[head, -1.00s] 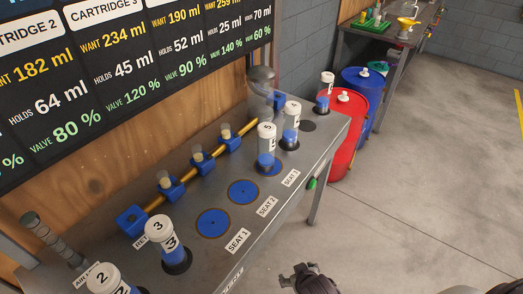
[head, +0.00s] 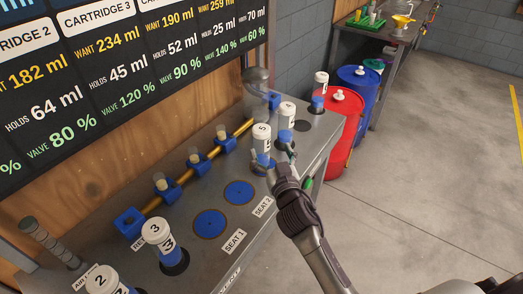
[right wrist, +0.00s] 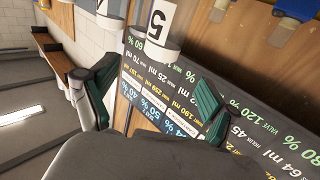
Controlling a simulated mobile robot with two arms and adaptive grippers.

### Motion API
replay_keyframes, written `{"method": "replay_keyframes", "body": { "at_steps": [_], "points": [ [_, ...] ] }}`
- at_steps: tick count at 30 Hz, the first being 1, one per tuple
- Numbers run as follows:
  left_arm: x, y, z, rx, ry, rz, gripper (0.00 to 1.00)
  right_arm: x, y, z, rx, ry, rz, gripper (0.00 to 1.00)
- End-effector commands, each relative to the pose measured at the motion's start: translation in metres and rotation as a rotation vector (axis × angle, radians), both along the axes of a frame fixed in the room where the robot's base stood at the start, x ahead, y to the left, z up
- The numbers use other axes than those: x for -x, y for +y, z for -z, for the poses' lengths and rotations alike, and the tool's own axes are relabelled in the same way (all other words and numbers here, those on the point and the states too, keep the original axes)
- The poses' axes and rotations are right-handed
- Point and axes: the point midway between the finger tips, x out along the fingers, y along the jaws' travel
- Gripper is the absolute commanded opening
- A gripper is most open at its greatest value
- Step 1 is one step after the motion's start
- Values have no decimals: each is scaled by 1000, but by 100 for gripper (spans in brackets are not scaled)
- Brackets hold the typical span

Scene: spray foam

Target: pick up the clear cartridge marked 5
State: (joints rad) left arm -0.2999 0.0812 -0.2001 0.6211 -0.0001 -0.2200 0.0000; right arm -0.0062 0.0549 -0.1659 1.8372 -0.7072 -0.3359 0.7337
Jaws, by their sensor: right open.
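My right gripper (head: 274,160) is at the cartridge's lower part, on the near right side. In the right wrist view my right gripper (right wrist: 154,80) has its two green-padded fingers wide apart, with the cartridge's end beyond and between them. I cannot tell whether a finger touches it. My left gripper is not in view.
Another capped cartridge (head: 287,116) stands close behind on the right, and one more (head: 320,90) at the bench's far end. Cartridges 3 (head: 156,232) and 2 (head: 102,278) stand near left. A brass pipe (head: 208,155) with blue fittings runs along the back. Seats 1 and 2 are empty.

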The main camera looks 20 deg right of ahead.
Motion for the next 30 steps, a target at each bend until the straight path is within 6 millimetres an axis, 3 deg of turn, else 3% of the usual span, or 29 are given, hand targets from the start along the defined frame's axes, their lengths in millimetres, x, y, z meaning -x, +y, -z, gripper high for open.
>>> {"method": "replay_keyframes", "body": {
  "at_steps": [4, 13, 21, 30],
  "points": [
    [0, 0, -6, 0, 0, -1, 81, -29, -2, -2, 2, 1, 2, 87],
    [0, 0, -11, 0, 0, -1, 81, -54, -2, -1, 1, 3, 2, 87],
    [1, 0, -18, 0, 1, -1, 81, -92, -2, 0, 1, 3, 2, 87],
    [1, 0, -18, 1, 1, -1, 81, -98, -2, 1, 1, 3, 2, 87]
  ]
}}
